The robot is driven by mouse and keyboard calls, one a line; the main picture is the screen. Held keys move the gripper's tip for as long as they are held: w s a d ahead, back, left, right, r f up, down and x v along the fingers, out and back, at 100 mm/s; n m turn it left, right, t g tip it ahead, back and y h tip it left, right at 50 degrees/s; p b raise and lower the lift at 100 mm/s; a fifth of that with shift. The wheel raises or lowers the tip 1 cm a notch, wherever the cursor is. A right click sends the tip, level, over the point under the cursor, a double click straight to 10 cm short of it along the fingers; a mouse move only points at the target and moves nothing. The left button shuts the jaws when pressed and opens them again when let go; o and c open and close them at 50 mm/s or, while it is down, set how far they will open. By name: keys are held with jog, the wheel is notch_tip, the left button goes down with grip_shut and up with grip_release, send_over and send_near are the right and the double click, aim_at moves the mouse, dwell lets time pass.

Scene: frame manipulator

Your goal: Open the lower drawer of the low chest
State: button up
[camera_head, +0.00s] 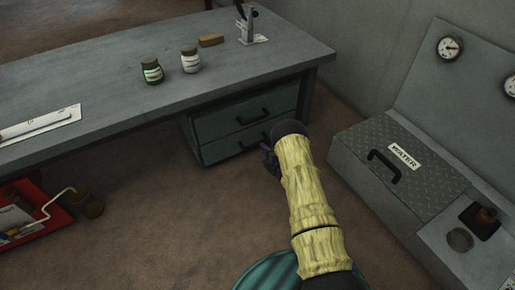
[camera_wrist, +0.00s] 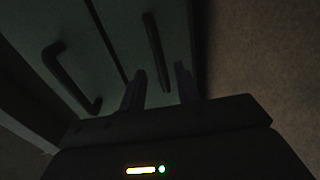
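The low chest (camera_head: 205,124) is dark green with two drawers and stands under the right end of the desk. The upper drawer (camera_head: 229,121) has a black bar handle (camera_head: 253,117), also seen at left in the wrist view (camera_wrist: 70,77). The lower drawer (camera_head: 228,147) looks shut; my arm partly hides its right end. In the wrist view its dark handle (camera_wrist: 156,50) appears between my two fingers. My gripper (camera_wrist: 159,78) is open with a finger on either side of the handle's line. I cannot tell whether the fingertips reach around it.
The grey desk (camera_head: 110,85) overhangs the chest and carries jars and papers. A grey cabinet with a WATER label (camera_head: 404,156) stands at right. A red toolbox (camera_head: 45,217) is on the floor at lower left. A green round-topped thing (camera_head: 268,272) is below my arm. Floor before the chest is clear.

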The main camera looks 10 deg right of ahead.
aim_at(257, 143)
jog(key=shift+b+x, duration=1.85)
jog(key=shift+x, duration=1.5)
jog(key=shift+s, duration=0.1)
jog(key=shift+c, duration=0.4)
grip_shut()
